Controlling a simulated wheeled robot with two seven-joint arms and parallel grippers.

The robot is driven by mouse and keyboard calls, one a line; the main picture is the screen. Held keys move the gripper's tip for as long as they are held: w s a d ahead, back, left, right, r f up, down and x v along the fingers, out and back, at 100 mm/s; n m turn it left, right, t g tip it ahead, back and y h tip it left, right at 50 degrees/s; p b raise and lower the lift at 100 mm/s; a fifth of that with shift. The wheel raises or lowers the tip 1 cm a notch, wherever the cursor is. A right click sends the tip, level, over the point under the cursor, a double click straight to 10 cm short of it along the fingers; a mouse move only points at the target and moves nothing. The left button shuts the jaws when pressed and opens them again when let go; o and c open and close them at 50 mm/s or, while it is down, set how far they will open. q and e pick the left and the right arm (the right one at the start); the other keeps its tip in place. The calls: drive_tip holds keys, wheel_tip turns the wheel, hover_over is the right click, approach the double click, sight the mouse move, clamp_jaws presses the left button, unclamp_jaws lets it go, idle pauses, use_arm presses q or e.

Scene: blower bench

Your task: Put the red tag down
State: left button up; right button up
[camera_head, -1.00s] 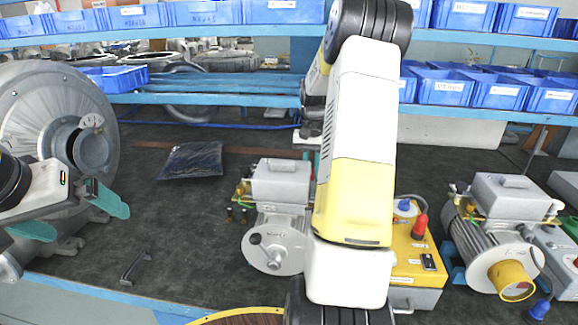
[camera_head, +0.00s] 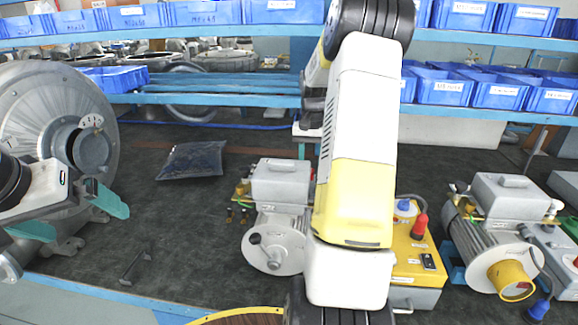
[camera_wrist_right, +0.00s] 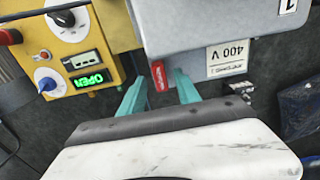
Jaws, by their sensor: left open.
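The red tag (camera_wrist_right: 159,75) shows in the right wrist view, against the edge of the grey box marked 400 V (camera_wrist_right: 195,40). It lies between and slightly beyond the teal fingertips of my right gripper (camera_wrist_right: 162,80). Those fingers stand apart with a gap on each side of the tag, so the gripper looks open; contact with the tag is not visible. In the head view the tag is not visible and my right arm hides most of that gripper. My left gripper (camera_head: 78,218) is open and empty at the left, in front of the big grey blower (camera_head: 40,110).
The grey motor unit (camera_head: 275,225) stands mid-bench, beside the yellow control box (camera_head: 415,258), which shows a lit OPEN display in the wrist view (camera_wrist_right: 90,79). A second motor (camera_head: 500,235) is at right. A dark bag (camera_head: 192,160) and a handle (camera_head: 136,266) lie left on otherwise clear bench.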

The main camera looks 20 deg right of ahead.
wheel_tip(320, 180, up, 9)
drive_tip(key=s+a+r+n+t, duration=0.2)
drive_tip(key=s+a+r, duration=0.35)
drive_tip(key=a, duration=0.25)
drive_tip(key=s+a+n+t+y, duration=0.2)
drive_tip(key=s+a+n+t, duration=0.2)
drive_tip(key=s+a, duration=1.2)
drive_tip(key=shift+s+n, duration=0.5)
drive_tip(key=shift+s, duration=0.7)
drive_tip(key=shift+f, duration=0.1)
